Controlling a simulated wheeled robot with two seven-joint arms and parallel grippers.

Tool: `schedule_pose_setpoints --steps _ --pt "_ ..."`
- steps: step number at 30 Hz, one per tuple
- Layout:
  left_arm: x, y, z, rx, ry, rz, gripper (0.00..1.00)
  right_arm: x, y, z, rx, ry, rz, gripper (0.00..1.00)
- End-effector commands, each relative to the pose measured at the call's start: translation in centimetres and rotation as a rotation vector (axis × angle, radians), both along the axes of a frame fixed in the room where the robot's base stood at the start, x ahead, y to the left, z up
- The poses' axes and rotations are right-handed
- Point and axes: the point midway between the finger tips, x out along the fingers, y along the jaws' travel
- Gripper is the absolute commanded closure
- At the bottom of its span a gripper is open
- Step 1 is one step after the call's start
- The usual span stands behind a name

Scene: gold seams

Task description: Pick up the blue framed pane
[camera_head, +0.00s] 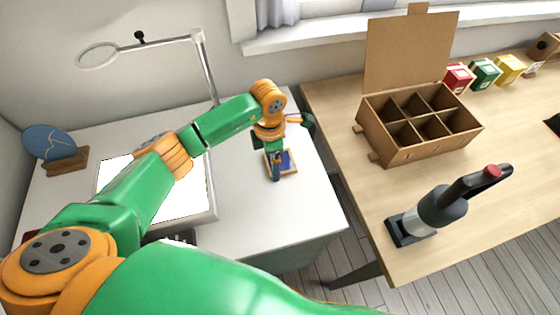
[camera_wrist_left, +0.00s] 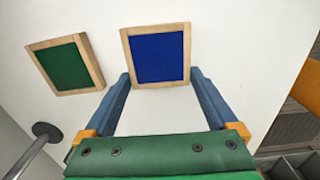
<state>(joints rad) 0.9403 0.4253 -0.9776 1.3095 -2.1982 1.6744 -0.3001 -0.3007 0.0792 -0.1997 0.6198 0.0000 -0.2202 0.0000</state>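The blue framed pane (camera_wrist_left: 160,57) has a light wooden frame and lies on the white table in the left wrist view. It also shows in the head view (camera_head: 289,161), partly hidden behind my left gripper (camera_head: 277,166). In the left wrist view my left gripper (camera_wrist_left: 160,78) is open, with one blue finger at each side of the pane's near part. I cannot tell whether the fingers touch the frame. A green framed pane (camera_wrist_left: 67,64) lies to its left. My right gripper is not in view.
A light panel (camera_head: 208,218) lies under my left arm. A magnifier lamp (camera_head: 198,38) and a blue disc (camera_head: 48,143) on a wooden stand are behind. On the wooden table (camera_head: 350,103) are a divided cardboard box (camera_head: 405,152), a dark-handled tool (camera_head: 440,208) and small coloured boxes (camera_head: 484,73).

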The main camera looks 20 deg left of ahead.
Motion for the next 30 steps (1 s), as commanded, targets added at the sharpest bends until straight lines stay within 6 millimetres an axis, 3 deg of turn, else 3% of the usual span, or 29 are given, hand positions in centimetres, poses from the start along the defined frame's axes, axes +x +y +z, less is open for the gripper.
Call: schedule_pose_setpoints --steps 2,10,15,22,30 --pt "0.0 0.0 0.0 -0.001 -0.001 0.0 0.68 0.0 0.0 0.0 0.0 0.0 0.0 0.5" --pt "0.1 0.0 0.3 -0.001 -0.002 0.0 0.68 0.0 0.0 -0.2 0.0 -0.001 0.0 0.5" --pt "0.2 0.0 2.6 -0.001 -0.009 -0.002 0.68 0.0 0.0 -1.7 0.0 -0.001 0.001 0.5" --pt "-4.9 -1.0 9.0 0.0 -0.009 -0.006 0.68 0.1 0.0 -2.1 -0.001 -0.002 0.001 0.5" --pt "-11.9 -2.4 12.2 0.001 -0.005 -0.006 0.68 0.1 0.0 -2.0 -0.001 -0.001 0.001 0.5"
